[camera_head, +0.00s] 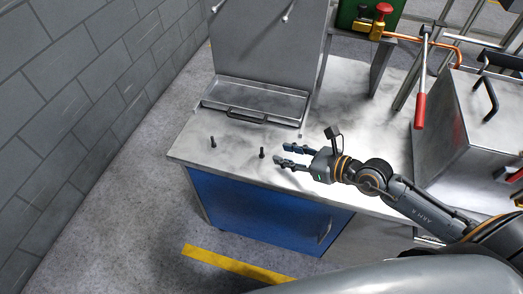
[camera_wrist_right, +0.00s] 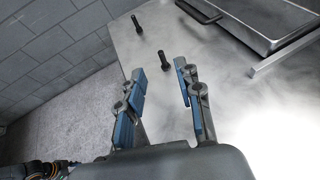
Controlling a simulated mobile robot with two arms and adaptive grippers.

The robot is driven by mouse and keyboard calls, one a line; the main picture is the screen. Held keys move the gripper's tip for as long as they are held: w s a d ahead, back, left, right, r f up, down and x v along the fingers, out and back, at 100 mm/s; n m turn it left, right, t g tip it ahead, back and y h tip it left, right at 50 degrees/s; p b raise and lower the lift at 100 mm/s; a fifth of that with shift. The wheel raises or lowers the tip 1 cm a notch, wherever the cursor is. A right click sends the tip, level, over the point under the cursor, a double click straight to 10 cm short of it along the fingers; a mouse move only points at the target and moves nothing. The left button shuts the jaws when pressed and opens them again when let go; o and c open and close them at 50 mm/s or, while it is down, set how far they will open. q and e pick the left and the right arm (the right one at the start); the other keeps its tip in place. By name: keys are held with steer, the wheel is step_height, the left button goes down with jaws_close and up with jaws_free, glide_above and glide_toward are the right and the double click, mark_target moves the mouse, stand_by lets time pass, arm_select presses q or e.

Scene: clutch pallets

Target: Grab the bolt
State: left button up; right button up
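Two dark bolts stand upright on the metal tabletop. The nearer bolt (camera_head: 262,153) is close to the table's front edge, just left of my right gripper. The farther bolt (camera_head: 213,142) stands more to the left. My right gripper (camera_head: 283,155) is open and empty, its fingers pointing left toward the nearer bolt. In the right wrist view, the nearer bolt (camera_wrist_right: 164,60) shows beyond the gap between the open fingers (camera_wrist_right: 160,85), and the farther bolt (camera_wrist_right: 138,23) is behind it. Neither bolt is touched. My left gripper is not in view.
The metal-topped bench (camera_head: 190,150) has a blue cabinet front (camera_head: 260,210). A shallow tray with a handle (camera_head: 250,105) lies behind the bolts. A grey metal box (camera_head: 475,135) and a red-handled clamp (camera_head: 420,110) stand at the right. A brick wall is at the left.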

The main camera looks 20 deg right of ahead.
mark_target(262, 148)
steer(key=x, duration=0.3)
steer(key=shift+r, duration=0.1)
steer(key=shift+w+a+f, duration=0.2)
steer(key=shift+w+a, duration=0.05)
steer(key=shift+w, duration=0.1)
steer(key=shift+w+a+f, duration=0.1)
steer(key=shift+w+a, duration=0.1)
steer(key=shift+w, duration=0.05)
steer(key=x, duration=0.3)
steer(key=shift+w+a+f, duration=0.15)
steer(key=shift+w+f, duration=0.1)
steer(key=shift+w+a+f, duration=0.2)
steer(key=shift+w+a, duration=0.05)
steer(key=shift+w, duration=0.05)
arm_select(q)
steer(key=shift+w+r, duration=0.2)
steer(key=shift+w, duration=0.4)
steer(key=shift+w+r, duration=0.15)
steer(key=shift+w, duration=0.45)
arm_select(e)
jaws_close()
